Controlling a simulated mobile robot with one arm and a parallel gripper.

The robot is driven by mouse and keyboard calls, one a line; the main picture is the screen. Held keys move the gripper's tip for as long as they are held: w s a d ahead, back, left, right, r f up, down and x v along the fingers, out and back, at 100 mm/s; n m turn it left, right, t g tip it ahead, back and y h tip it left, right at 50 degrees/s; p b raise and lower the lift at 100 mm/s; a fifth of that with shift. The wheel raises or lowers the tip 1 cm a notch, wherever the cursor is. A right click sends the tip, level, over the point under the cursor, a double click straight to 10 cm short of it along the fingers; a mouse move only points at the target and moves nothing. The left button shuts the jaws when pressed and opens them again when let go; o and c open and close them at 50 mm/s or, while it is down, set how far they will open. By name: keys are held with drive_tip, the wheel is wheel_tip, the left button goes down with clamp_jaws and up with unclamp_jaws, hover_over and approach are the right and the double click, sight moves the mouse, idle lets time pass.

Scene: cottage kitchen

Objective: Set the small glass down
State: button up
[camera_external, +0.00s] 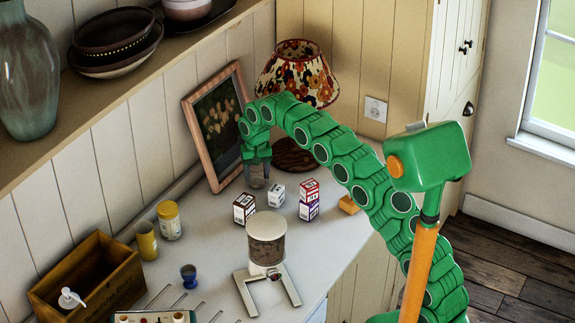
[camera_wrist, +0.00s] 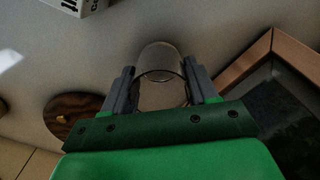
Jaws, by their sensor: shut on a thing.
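My gripper (camera_external: 258,166) hangs over the back of the white counter (camera_external: 216,223), in front of the picture frame. It is shut on the small glass (camera_external: 258,181), which is clear and hard to make out in the external view. In the wrist view the glass (camera_wrist: 160,62) sits between the two grey fingers of my gripper (camera_wrist: 161,86). Its far end reaches past the fingertips, over the pale counter. I cannot tell whether the glass touches the counter.
Small boxes (camera_external: 276,195) stand just right of and in front of the glass. The framed picture (camera_external: 216,125) leans against the wall behind it, and the lamp's dark round base (camera_external: 294,156) is to the right. A grinder-like canister (camera_external: 267,240) stands nearer the front.

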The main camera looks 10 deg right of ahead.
drive_tip(key=shift+f, duration=0.35)
drive_tip(key=shift+f, duration=0.1)
drive_tip(key=o, duration=1.1)
drive_tip(key=shift+o, duration=0.2)
wheel_tip(320, 180, up, 12)
